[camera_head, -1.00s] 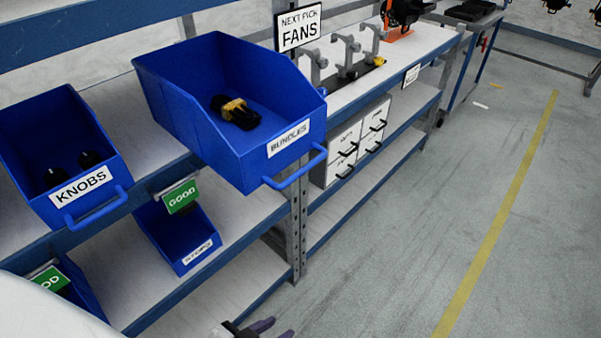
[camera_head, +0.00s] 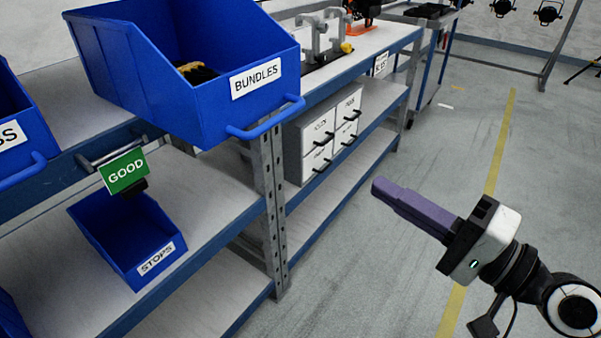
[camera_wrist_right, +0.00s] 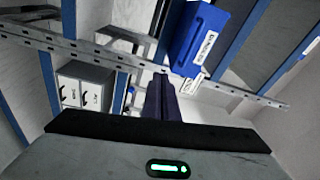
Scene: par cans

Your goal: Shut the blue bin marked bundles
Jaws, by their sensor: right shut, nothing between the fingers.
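The blue bin marked BUNDLES (camera_head: 190,115) sits on the upper shelf and sticks out past its front edge, with a blue bar handle (camera_head: 268,118) across its front. A dark and yellow part (camera_head: 196,73) lies inside. The bin also shows in the right wrist view (camera_wrist_right: 197,42). My right gripper (camera_head: 376,186) is shut and empty. It is in the aisle, to the right of the bin and lower in the picture, apart from it. Its purple fingers also show in the right wrist view (camera_wrist_right: 162,97). My left gripper is not in view.
A blue bin marked STOPS (camera_head: 125,240) is on the lower shelf under a green GOOD sign (camera_head: 124,171). A shelf post (camera_head: 270,210) stands below the bundles bin. White drawers (camera_head: 330,130) are right of it. The floor (camera_head: 350,290) before the shelves is clear.

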